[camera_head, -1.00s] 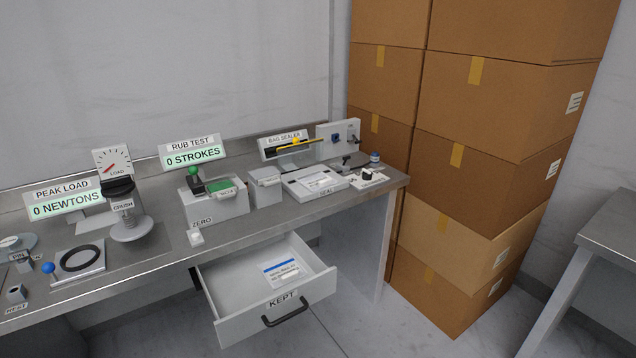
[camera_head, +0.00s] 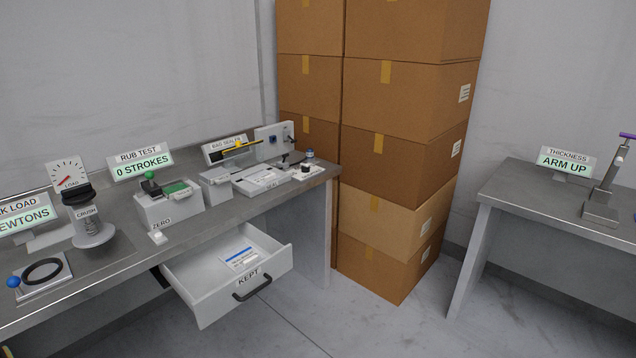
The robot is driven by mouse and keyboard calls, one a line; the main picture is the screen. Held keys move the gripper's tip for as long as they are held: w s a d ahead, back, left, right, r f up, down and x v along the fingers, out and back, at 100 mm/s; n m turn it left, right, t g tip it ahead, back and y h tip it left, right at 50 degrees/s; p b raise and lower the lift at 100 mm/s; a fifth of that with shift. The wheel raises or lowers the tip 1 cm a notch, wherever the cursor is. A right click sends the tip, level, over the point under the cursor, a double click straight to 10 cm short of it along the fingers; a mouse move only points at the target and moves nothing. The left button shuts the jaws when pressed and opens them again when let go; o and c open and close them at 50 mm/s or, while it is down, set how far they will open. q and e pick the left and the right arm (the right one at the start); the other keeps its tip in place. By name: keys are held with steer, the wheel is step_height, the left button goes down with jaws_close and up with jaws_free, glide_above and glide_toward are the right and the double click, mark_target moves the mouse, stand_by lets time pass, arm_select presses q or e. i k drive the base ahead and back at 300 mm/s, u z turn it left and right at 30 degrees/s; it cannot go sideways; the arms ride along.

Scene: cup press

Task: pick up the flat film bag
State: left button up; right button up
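A flat, pale item with a blue band and small print (camera_head: 240,257) lies in the open drawer marked KEPT (camera_head: 205,297). It looks like a film bag, but it is too small to be sure. Another pale flat item (camera_head: 262,176) lies on the white bag sealer (camera_head: 245,188) at the bench's right end; I cannot tell what it is. Neither of my grippers shows in the head view.
The grey bench (camera_head: 120,258) carries a rub tester (camera_head: 168,205) and a crush gauge (camera_head: 90,228). Stacked cartons (camera_head: 400,155) stand beyond its right end. A second table (camera_head: 530,196) at right holds a thickness gauge (camera_head: 602,205). Floor between is clear.

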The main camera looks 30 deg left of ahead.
mark_target(261, 177)
steer(key=i, duration=1.15)
steer(key=u, duration=0.65)
steer(key=i, duration=1.75)
steer(key=u, duration=1.95)
steer(key=i, duration=0.7)
steer(key=u, duration=0.6)
